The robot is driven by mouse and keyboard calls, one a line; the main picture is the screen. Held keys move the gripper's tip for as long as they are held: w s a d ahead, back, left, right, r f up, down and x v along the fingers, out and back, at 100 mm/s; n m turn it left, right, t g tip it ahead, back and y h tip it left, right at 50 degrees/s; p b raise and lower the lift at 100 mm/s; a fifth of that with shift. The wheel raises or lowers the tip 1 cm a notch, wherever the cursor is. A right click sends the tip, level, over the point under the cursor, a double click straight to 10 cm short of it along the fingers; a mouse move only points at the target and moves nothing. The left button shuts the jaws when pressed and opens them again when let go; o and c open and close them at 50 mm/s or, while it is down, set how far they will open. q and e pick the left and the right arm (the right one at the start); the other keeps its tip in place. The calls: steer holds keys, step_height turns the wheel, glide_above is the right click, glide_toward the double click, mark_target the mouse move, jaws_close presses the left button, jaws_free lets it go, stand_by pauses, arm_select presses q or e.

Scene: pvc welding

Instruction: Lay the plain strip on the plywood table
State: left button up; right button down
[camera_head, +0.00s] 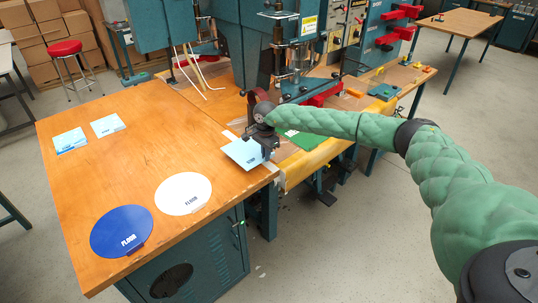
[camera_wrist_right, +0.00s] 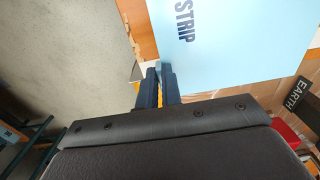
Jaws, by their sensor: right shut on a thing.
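My right gripper (camera_head: 262,138) is shut on the edge of a plain light blue strip (camera_head: 243,153). In the right wrist view the strip (camera_wrist_right: 225,45) has dark "STRIP" lettering, and the gripper fingers (camera_wrist_right: 159,88) meet at its lower left edge. The strip is over the right side of the plywood table (camera_head: 140,165), near the border with the machine bench. I cannot tell whether it touches the tabletop. Two more pale cards lie at the table's left: one two-tone blue (camera_head: 70,140), one pale (camera_head: 107,125). My left gripper is not in view.
A white "FLOOR" disc (camera_head: 183,194) and a blue "FLOOR" disc (camera_head: 122,231) lie at the table's front. A large teal machine (camera_head: 250,55) stands behind, with its bench (camera_head: 305,165) at the right. The middle of the table is bare.

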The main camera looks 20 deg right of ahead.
steer(key=shift+r, duration=0.6)
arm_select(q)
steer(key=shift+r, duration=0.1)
arm_select(e)
steer(key=shift+r, duration=0.95)
